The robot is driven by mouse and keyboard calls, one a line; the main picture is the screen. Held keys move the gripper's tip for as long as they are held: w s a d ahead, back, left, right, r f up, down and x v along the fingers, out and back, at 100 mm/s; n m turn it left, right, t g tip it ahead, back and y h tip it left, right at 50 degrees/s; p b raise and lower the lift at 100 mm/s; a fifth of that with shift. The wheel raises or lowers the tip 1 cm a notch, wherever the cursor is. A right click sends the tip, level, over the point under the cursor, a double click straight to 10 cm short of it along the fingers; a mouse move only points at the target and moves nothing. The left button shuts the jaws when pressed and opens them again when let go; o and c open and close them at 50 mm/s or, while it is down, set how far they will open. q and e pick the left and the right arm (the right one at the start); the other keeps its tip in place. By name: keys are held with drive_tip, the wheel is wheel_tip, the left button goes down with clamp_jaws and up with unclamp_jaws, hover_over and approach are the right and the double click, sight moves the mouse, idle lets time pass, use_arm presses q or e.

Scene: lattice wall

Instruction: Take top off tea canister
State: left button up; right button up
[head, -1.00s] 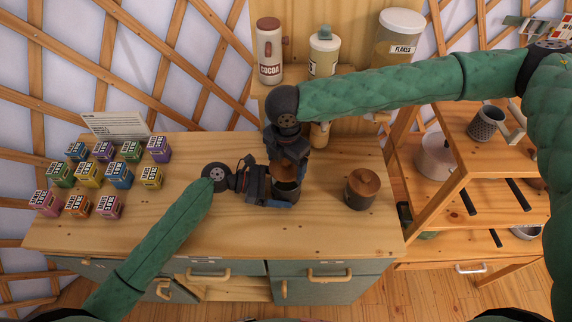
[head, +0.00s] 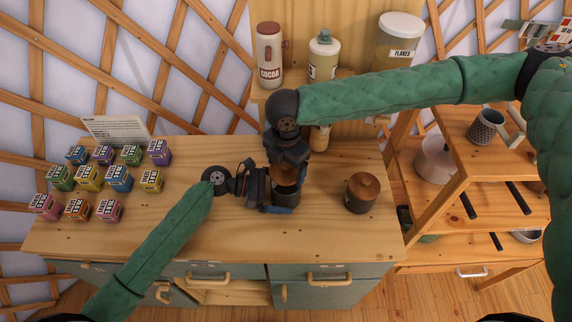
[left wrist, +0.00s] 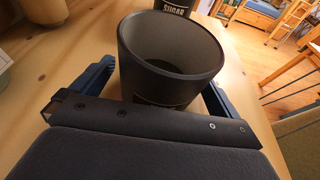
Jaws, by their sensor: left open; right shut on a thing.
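The tea canister (head: 287,196) is a dark round can standing upright on the wooden counter. In the left wrist view its open mouth (left wrist: 170,60) shows a bare grey inner wall with no lid on it. My left gripper (head: 277,200) is open, its blue fingers on either side of the can; whether they touch it cannot be told. My right gripper (head: 287,167) is shut on the wooden top (head: 285,176), holding it off the canister, just above and behind its mouth. The right fingers are partly hidden.
A dark sugar canister (head: 362,193) with its wooden lid on stands to the right; it also shows in the left wrist view (left wrist: 175,7). Several colored tea boxes (head: 119,178) and a card (head: 116,130) are at left. The counter front is clear.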

use_arm(q)
drive_tip(key=shift+a+r, duration=0.1)
drive_tip(key=shift+a, duration=0.05)
use_arm(e)
drive_tip(key=shift+r, duration=0.15)
use_arm(q)
drive_tip(key=shift+r+p+v, duration=0.2)
drive_tip(key=shift+p+v, duration=0.5)
drive_tip(key=shift+v, duration=0.3)
drive_tip(key=shift+r+p+v, duration=0.2)
drive_tip(key=shift+p+v, duration=0.45)
drive_tip(key=shift+v, duration=0.35)
use_arm(e)
drive_tip(key=shift+r, duration=1.15)
use_arm(q)
drive_tip(key=v, duration=1.1)
drive_tip(key=shift+a+r, duration=0.15)
drive_tip(key=shift+a, duration=0.25)
